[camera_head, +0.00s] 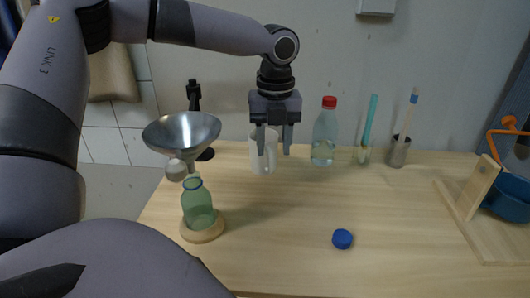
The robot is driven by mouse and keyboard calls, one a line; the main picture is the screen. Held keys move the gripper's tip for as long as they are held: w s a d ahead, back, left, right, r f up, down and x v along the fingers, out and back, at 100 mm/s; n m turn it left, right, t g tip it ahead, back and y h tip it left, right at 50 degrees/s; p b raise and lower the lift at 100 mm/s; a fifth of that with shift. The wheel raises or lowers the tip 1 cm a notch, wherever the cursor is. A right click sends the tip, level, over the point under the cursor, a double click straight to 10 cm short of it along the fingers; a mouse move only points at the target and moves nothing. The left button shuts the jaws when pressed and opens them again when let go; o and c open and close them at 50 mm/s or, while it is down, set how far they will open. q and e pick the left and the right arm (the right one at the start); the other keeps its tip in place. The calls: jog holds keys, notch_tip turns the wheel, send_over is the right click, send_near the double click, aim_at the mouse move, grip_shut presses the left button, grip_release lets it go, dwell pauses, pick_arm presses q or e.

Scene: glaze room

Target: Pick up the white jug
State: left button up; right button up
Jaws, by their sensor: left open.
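The white jug (263,162) stands upright on the wooden table, toward the back and left of the middle. My left gripper (273,148) points down at the jug, with its fingers apart. One finger overlaps the jug's front in the picture and the other is at its right side. The fingers and the gripper body hide part of the jug's top. I cannot tell whether the fingers touch it. My right gripper does not show.
A metal funnel (182,132) is above a green bottle (197,203) on a wooden base, left of the jug. A red-capped clear bottle (324,138) stands close on the right. A blue cap (342,239) lies in front. The table's middle (400,200) is clear.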

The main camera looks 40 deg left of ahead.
aim_at(270, 155)
pick_arm(q)
jog(key=f, duration=0.6)
jog(key=shift+s+a+b, duration=0.2)
jog(key=shift+s+b, duration=0.1)
jog(key=shift+s, duration=0.05)
grip_shut()
